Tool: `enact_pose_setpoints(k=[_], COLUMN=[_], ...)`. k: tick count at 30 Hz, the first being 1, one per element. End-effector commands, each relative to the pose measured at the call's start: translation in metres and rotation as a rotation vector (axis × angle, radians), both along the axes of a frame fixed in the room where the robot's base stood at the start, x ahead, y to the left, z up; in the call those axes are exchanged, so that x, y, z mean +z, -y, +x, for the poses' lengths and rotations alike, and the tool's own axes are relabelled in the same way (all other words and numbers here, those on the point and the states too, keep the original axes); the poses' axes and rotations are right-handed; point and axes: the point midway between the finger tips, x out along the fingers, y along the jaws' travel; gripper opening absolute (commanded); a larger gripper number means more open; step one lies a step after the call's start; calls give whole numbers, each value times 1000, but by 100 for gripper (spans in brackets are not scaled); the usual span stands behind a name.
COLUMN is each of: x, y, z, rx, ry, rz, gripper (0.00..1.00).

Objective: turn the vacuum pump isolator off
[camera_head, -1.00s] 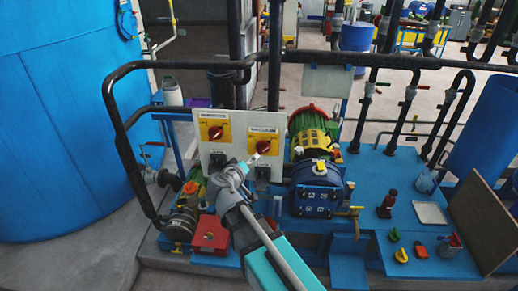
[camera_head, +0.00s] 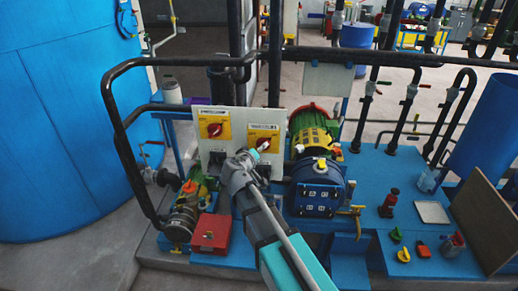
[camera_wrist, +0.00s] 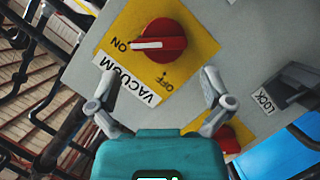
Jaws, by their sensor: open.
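The vacuum pump isolator is a red rotary knob (camera_wrist: 160,42) on a yellow plate marked VACUUM, ON and OFF. In the wrist view its white pointer lies toward ON. It also shows as the right-hand knob (camera_head: 263,144) on the pale panel in the head view. My gripper (camera_wrist: 159,78) is open and empty, with one finger on either side of the VACUUM label, below the knob in the wrist view. The fingers are not around the knob. In the head view my gripper (camera_head: 251,156) is just left of and below the knob, and its fingers are hard to make out.
A similar red knob (camera_head: 214,130) sits on the panel's left; a LOCK label (camera_wrist: 264,102) is beside the vacuum plate. A black pipe rail (camera_head: 330,55) runs above the panel. A blue-and-yellow motor (camera_head: 318,185) stands close right, a red box (camera_head: 211,233) below.

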Motion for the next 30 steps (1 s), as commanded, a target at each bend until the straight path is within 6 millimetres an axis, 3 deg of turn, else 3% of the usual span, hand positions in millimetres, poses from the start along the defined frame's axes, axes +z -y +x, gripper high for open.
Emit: enact_pose_setpoints(k=[3, 10, 25, 26, 30], x=[-7, -13, -15, -15, -15], y=[5, 13, 18, 18, 18], z=[20, 43, 51, 51, 51], rx=[-1, 0, -1, -1, -1], ry=[1, 0, -1, -1, 0], rz=[0, 1, 0, 0, 0], gripper=[100, 100, 100, 98, 72])
